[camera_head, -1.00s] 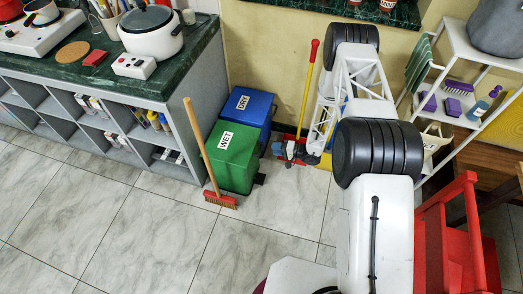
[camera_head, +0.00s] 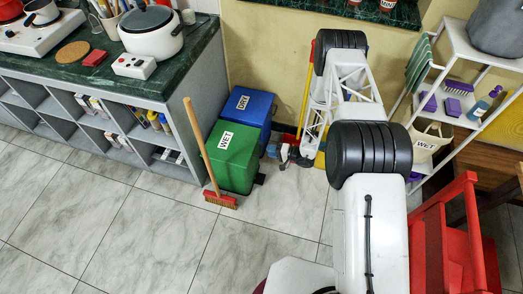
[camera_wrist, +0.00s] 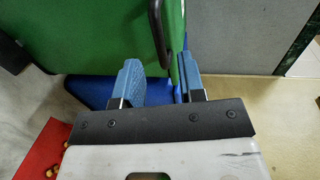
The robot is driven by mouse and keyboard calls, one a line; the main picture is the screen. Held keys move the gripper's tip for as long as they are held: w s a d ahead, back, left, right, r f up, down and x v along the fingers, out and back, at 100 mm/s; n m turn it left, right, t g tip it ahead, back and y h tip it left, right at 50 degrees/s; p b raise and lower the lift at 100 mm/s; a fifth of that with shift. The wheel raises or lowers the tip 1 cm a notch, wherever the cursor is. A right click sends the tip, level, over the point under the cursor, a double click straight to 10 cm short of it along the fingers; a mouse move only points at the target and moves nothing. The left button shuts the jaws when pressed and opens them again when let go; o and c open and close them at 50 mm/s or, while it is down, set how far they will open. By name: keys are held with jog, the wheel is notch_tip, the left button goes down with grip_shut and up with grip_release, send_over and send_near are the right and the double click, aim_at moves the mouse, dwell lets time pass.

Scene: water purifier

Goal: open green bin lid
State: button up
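The green bin (camera_head: 232,165) stands on the floor by the end of the counter, with a "WET" label on its top; its lid looks shut. In the wrist view the green bin (camera_wrist: 95,35) fills the upper left and carries a dark curved handle (camera_wrist: 156,35). My gripper (camera_head: 284,153) is just right of the bin in the head view. In the wrist view my gripper (camera_wrist: 160,82) has its two blue fingers apart, near the handle's end and the bin's right edge. Whether they touch the bin I cannot tell.
The blue bin (camera_head: 250,107), labelled "DRY", stands behind the green bin. A broom (camera_head: 202,150) leans in front, its red head on the floor. The grey counter (camera_head: 180,110) is at left. A white shelf rack (camera_head: 465,85) and red stool (camera_head: 455,235) are at right. Floor in front is clear.

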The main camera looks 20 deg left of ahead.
aim_at(262, 149)
jog(key=shift+a+f, duration=0.2)
jog(key=shift+a, duration=0.7)
jog(key=shift+a+f, duration=0.15)
jog(key=shift+a, duration=0.7)
jog(key=shift+a+f, duration=0.2)
jog(key=shift+a, duration=0.7)
jog(key=shift+c, duration=0.3)
grip_shut()
